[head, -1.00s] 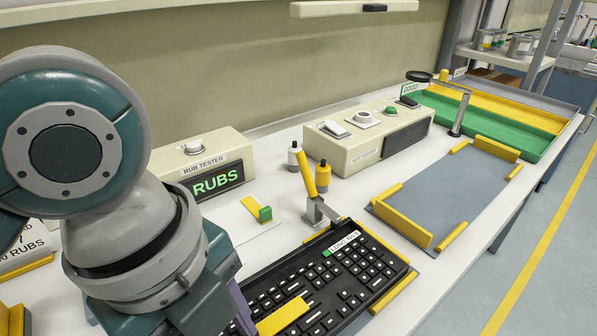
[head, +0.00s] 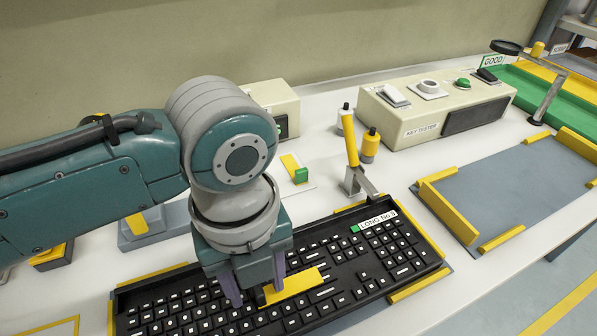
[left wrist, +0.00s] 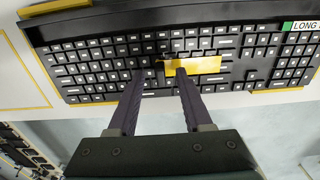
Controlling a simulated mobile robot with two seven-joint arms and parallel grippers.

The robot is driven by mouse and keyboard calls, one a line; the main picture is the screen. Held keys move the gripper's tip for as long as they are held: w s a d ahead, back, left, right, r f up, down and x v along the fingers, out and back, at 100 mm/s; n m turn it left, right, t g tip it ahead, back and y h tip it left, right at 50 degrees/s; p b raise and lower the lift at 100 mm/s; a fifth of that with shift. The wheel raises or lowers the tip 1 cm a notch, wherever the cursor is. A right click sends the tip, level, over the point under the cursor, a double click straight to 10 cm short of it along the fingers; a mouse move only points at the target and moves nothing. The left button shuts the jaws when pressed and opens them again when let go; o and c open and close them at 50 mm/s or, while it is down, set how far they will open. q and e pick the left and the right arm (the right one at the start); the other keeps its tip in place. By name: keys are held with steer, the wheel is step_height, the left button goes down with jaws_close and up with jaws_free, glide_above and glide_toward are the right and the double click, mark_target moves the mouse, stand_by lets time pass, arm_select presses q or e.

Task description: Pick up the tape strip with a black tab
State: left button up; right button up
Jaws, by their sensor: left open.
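The yellow tape strip (head: 297,284) lies on the black keyboard (head: 345,268). A small dark piece at its left end looks like the black tab (head: 262,294). The strip also shows in the left wrist view (left wrist: 203,66). My left gripper (head: 258,282) points down over the keyboard and is open. Its two purple-grey fingers stand on either side of the strip's left end, one to the left and one by the yellow part. In the left wrist view the fingertips (left wrist: 160,73) are apart around that end; I cannot tell whether they touch it. My right gripper is not in view.
Behind the keyboard, another yellow strip with a green tab (head: 300,175) lies on a pale plate. A yellow-handled lever (head: 352,150) and two small bottles stand nearby. The key tester (head: 430,110) is at the back. A grey mat with yellow rails (head: 500,195) lies at right.

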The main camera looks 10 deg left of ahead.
arm_select(q)
steer(key=shift+f, duration=0.3)
jaws_close()
stand_by(1.2)
